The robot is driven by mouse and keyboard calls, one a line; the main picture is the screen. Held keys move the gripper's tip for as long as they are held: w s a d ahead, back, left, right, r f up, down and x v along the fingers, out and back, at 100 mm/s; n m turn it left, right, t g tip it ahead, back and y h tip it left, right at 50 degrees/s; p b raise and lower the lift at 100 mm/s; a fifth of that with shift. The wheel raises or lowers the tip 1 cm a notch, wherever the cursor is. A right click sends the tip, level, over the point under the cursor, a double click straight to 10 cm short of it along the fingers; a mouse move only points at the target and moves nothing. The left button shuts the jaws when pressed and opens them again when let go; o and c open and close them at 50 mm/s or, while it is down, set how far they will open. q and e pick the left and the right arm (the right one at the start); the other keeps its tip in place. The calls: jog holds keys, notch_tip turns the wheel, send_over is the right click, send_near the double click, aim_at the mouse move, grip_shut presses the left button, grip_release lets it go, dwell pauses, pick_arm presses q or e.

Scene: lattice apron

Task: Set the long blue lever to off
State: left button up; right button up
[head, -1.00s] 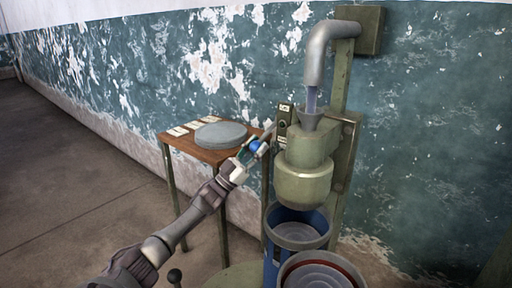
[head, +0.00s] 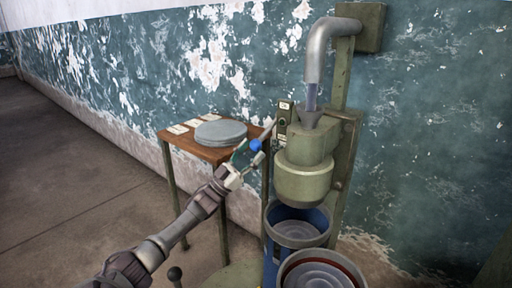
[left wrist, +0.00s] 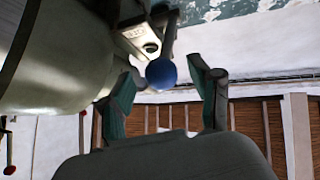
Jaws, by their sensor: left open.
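The long lever ends in a blue ball (head: 255,145), and its rod slopes up to the right toward a plate (head: 284,122) on the side of the green machine. My left gripper (head: 248,156) is open, just below and left of the ball. In the left wrist view the blue ball (left wrist: 161,74) shows between the two spread fingertips (left wrist: 165,78), with gaps on both sides. The lever's plate (left wrist: 140,38) shows behind the ball there; its small label is too small to read. My right gripper is out of view.
The green machine (head: 305,165) stands right of the gripper, with a blue bin (head: 297,228) under its spout. A small wooden table (head: 212,151) with grey round discs (head: 221,133) stands behind the gripper. A black knob (head: 175,273) stands low in front. Floor is clear at left.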

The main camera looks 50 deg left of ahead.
pick_arm(q)
jog(key=v, duration=0.9)
jog(key=shift+s+f, duration=0.15)
jog(key=shift+s, duration=0.1)
